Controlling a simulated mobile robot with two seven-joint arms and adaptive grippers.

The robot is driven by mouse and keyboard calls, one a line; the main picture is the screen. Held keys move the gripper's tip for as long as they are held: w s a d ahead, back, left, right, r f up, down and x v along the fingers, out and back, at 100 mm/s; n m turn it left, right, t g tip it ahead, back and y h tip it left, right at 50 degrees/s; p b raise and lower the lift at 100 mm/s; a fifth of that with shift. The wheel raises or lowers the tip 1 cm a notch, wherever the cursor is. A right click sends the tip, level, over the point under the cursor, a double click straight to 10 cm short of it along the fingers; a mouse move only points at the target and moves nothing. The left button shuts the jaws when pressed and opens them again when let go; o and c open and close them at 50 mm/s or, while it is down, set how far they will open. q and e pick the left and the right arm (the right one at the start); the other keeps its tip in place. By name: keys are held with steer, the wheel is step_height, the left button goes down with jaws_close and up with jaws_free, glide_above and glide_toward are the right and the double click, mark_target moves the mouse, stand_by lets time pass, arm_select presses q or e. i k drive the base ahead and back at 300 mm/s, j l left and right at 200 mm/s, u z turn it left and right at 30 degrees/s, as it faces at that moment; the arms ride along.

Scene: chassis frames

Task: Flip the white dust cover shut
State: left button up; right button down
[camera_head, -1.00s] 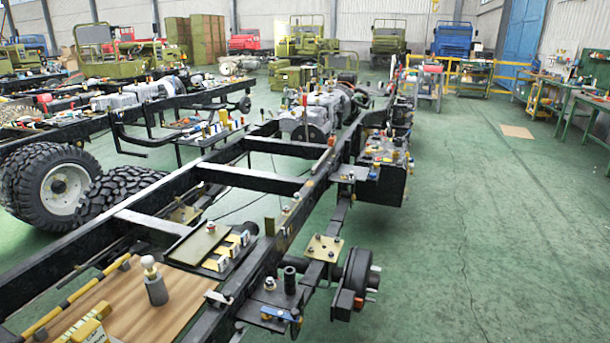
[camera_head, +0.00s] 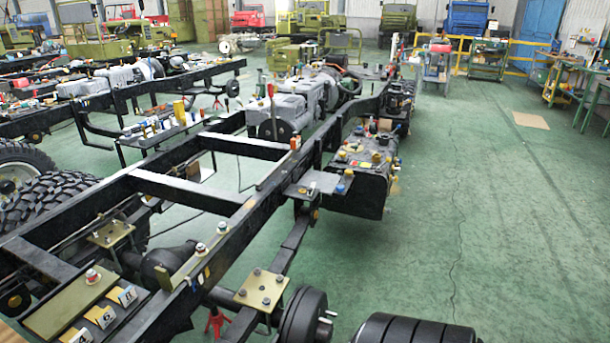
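I cannot make out a white dust cover in the head view. Neither of my grippers is in view. The long black chassis frame (camera_head: 262,205) runs from the lower left toward the upper middle. At the lower left it carries an olive plate (camera_head: 72,305) with a red-and-white knob on it. Beside that plate are small white-and-yellow numbered blocks (camera_head: 103,317).
A black ribbed object (camera_head: 410,328) is cut off by the bottom edge. A wheel hub (camera_head: 305,318) is beside it. A large tyre (camera_head: 55,200) lies at the left. Green floor (camera_head: 490,220) is clear on the right, with a tan sheet (camera_head: 530,120) farther back.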

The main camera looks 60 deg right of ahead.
mark_target(310, 189)
steer(key=l, duration=0.6)
steer(key=k+l, duration=0.15)
steer(key=l, duration=1.1)
steer(key=k+l, duration=0.15)
steer(key=l, duration=0.45)
steer(key=u, duration=0.05)
